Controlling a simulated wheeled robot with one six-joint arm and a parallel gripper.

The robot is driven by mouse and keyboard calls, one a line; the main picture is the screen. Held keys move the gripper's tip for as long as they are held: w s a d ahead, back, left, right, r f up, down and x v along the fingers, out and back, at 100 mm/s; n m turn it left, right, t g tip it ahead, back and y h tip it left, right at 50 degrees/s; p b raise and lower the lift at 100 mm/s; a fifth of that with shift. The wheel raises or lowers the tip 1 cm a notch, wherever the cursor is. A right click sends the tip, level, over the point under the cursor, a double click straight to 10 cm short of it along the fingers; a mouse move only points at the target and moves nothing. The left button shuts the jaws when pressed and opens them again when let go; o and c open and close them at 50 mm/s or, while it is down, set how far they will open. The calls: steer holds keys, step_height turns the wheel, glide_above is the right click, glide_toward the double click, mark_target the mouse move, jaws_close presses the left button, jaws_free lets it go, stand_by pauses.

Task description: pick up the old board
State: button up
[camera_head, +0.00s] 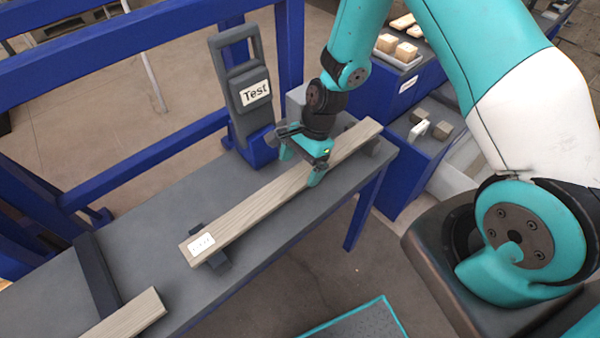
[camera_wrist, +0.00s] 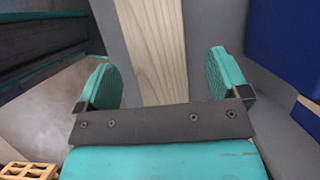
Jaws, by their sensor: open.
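A long greyish wooden board (camera_head: 255,207) lies across supports on the grey bench, with a white label (camera_head: 201,244) on its near left end. My gripper (camera_head: 301,166) is over the board, right of its middle, with one finger on each side of it. In the wrist view the board (camera_wrist: 152,55) runs between the two open teal fingers, with gaps on both sides. The jaws hold nothing. A second, shorter piece of wood (camera_head: 125,316) lies at the bench's near left. I cannot tell from the label which one is the old board.
The grey bench (camera_head: 150,210) has a dark crossbar (camera_head: 97,275) at left. A grey stand marked "Test" (camera_head: 243,90) rises close behind the board. Blue frame rails (camera_head: 130,52) stand behind. Blue cabinets with wooden blocks (camera_head: 388,43) are at the back right.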

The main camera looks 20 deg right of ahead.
steer(key=shift+x, duration=1.05)
steer(key=c, duration=1.2)
